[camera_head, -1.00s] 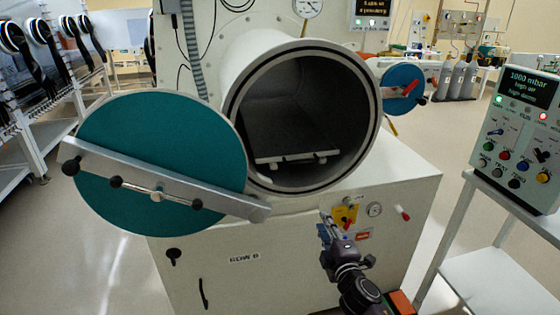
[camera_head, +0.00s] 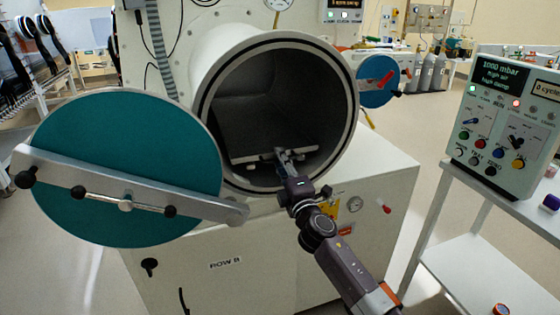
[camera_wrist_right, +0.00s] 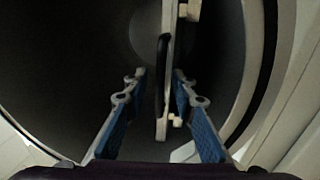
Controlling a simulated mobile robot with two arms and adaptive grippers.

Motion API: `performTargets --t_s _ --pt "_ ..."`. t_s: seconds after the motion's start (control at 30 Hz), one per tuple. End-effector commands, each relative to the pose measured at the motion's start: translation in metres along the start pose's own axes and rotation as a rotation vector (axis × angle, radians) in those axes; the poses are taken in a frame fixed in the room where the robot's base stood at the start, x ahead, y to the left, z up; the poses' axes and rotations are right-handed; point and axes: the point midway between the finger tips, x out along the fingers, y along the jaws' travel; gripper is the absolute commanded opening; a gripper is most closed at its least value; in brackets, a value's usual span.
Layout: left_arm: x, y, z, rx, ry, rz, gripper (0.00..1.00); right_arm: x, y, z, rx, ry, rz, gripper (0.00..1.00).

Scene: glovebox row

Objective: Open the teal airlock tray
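The teal airlock's round door (camera_head: 125,130) stands swung open to the left, with a grey bar across it. Its chamber mouth (camera_head: 345,95) is open and dark inside. The tray (camera_head: 245,158) lies low inside the chamber, its pale front edge facing me. My right gripper (camera_head: 284,153) reaches into the mouth at the tray's front. In the right wrist view its blue-padded fingers (camera_wrist_right: 159,74) are apart, on either side of the tray's dark handle bar (camera_wrist_right: 162,65) with white mounts. I see no grip on it. My left gripper is out of view.
A control panel (camera_head: 510,120) reading 1000 mbar stands on a white stand at the right. A smaller blue round door (camera_head: 378,82) with a red handle is beside the chamber. The white cabinet (camera_head: 225,285) is below. Open floor lies to the right.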

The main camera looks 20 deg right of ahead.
Motion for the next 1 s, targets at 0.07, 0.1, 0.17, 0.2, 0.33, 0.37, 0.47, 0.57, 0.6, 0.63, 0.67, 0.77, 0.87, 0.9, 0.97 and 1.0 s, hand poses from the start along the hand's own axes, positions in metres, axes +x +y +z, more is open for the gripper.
performTargets --t_s 0.07,0.1,0.17,0.2,0.33,0.37,0.47,0.57,0.6,0.63,0.67,0.77,0.87,0.9,0.97,1.0 --pt "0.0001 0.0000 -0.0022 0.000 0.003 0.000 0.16 0.0019 -0.0001 -0.0003 0.001 0.001 0.000 0.25" --pt "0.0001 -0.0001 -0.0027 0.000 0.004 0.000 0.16 0.0023 -0.0001 -0.0003 0.001 0.001 0.000 0.25" --pt "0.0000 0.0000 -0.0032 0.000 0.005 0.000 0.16 0.0023 0.0000 -0.0003 0.001 0.001 0.000 0.25" --pt "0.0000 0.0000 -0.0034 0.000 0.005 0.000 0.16 0.0023 -0.0001 -0.0003 0.001 0.001 0.000 0.25" --pt "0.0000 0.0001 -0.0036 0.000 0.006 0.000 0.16 0.0021 -0.0001 -0.0003 0.001 0.001 0.000 0.20" --pt "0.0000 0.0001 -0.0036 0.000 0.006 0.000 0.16 0.0021 -0.0001 -0.0003 0.001 0.001 0.000 0.17" --pt "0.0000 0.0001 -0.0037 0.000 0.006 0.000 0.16 0.0020 -0.0002 -0.0003 0.001 0.001 0.000 0.06" --pt "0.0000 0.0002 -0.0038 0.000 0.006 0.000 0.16 0.0020 -0.0002 -0.0003 0.001 0.001 0.000 0.00" --pt "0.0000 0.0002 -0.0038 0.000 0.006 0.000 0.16 0.0020 -0.0003 -0.0003 0.001 0.001 0.000 0.00" --pt "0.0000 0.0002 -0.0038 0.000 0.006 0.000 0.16 0.0019 -0.0003 -0.0003 0.001 0.001 -0.001 0.00" --pt "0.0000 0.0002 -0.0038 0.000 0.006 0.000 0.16 0.0019 -0.0003 -0.0003 0.001 0.001 -0.001 0.00" --pt "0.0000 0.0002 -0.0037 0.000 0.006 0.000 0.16 0.0019 -0.0004 -0.0003 0.001 0.001 -0.001 0.00" --pt "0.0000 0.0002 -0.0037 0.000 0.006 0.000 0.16 0.0019 -0.0005 -0.0003 0.001 0.001 -0.001 0.00" --pt "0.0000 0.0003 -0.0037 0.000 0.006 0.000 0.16 0.0018 -0.0005 -0.0003 0.001 0.001 -0.001 0.00" --pt "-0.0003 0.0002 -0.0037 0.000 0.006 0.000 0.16 0.0013 -0.0005 -0.0003 0.001 0.001 -0.001 0.00" --pt "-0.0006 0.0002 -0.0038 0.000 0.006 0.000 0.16 0.0006 -0.0004 -0.0003 0.001 0.001 -0.001 0.00"
